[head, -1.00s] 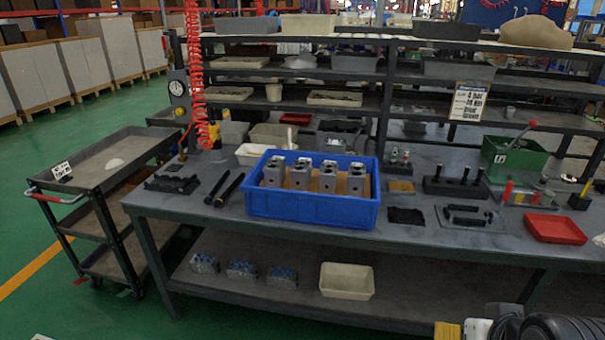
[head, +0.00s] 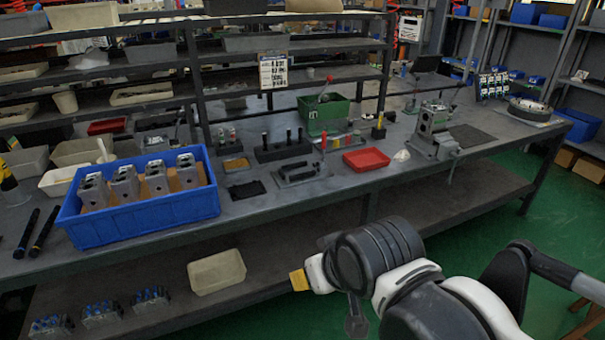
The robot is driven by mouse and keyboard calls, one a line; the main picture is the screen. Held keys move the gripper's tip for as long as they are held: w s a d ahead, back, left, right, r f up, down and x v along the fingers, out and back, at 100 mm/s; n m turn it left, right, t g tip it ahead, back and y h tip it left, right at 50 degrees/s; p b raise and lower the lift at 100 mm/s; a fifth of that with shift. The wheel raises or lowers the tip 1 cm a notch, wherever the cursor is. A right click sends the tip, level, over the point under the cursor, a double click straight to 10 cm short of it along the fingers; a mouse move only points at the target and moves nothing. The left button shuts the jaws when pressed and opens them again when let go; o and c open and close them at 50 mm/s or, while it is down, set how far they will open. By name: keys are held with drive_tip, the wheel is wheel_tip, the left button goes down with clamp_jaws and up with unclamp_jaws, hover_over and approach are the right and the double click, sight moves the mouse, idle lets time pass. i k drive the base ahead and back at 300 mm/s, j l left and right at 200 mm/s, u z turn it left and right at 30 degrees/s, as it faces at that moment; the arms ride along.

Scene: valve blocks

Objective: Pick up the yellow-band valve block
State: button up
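Several grey metal valve blocks (head: 157,178) stand in a row in a blue bin (head: 145,222) at the left of the workbench. More metal blocks with blue fittings (head: 102,313) sit on the bench's lower shelf at the lower left. I cannot make out a yellow band on any of these blocks. My arm (head: 378,255) is folded at the lower right, in front of the bench and well apart from the bin. A small yellow part shows at its left end. I cannot make out my gripper's fingers or whether they hold anything.
On the bench are a red tray (head: 366,159), a green bin (head: 324,115), a black pin rack (head: 284,148) and a metal fixture (head: 434,132). A beige tray (head: 216,272) is on the lower shelf. Storage racks rise behind. Green floor is open at the right.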

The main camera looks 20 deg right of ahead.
sight(126, 183)
drive_tip(key=i+j, duration=0.2)
drive_tip(key=j, duration=0.2)
drive_tip(key=i+j, duration=0.2)
drive_tip(key=j, duration=0.2)
drive_tip(key=i+j, duration=0.2)
drive_tip(key=j, duration=0.15)
drive_tip(key=i+j, duration=0.25)
drive_tip(key=j, duration=0.15)
drive_tip(key=i+j, duration=0.2)
drive_tip(key=j, duration=0.2)
